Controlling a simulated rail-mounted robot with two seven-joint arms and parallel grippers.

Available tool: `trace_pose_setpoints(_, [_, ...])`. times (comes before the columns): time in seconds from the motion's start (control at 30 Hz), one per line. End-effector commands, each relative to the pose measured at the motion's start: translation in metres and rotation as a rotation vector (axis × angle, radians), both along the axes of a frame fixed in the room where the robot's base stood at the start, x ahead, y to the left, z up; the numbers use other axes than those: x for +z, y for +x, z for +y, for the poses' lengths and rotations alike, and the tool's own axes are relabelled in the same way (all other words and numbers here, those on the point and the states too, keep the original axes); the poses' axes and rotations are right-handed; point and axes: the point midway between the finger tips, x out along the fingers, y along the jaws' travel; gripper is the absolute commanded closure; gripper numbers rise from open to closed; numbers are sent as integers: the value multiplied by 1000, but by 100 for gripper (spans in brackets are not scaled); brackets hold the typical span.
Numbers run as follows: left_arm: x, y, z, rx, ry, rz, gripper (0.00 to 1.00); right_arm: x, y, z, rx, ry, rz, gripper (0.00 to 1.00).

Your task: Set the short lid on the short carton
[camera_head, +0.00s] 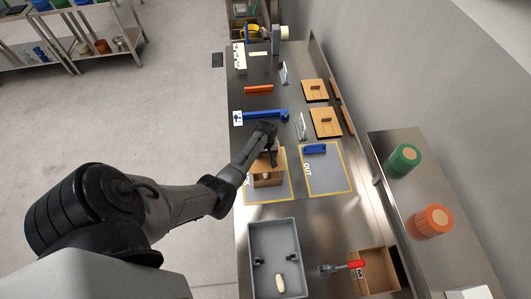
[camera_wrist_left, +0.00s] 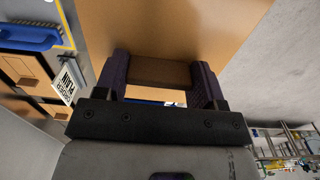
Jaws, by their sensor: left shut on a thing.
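My left gripper (camera_head: 271,158) is above the left yellow-outlined mat (camera_head: 283,188). In the left wrist view the same gripper (camera_wrist_left: 160,75) is shut on the brown handle block (camera_wrist_left: 160,72) of a flat tan lid (camera_wrist_left: 175,28). A small brown carton (camera_head: 268,182) stands on that mat, just below the gripper, with something pale showing at its opening. The gripper hides part of the carton, and I cannot tell whether the lid touches it. My right gripper is not in view.
Two other tan lids (camera_head: 315,90) (camera_head: 325,122) lie behind on the counter. A grey tray (camera_head: 249,263) holds a pale roll. An open box (camera_head: 378,284) and a red-handled tool (camera_head: 352,266) are at the front right.

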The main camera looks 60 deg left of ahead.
Motion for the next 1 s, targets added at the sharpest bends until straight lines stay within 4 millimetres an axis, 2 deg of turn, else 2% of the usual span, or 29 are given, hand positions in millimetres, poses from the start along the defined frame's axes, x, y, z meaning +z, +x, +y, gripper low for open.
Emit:
trace_pose_setpoints(0.1, [-14, 0, 0, 0, 0, 0, 61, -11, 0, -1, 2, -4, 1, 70])
trace_pose_setpoints(0.5, [-45, 0, 0, 0, 1, 0, 61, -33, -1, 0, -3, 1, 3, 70])
trace_pose_setpoints(1.0, [-61, 0, 0, 0, 1, -1, 61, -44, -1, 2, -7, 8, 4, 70])
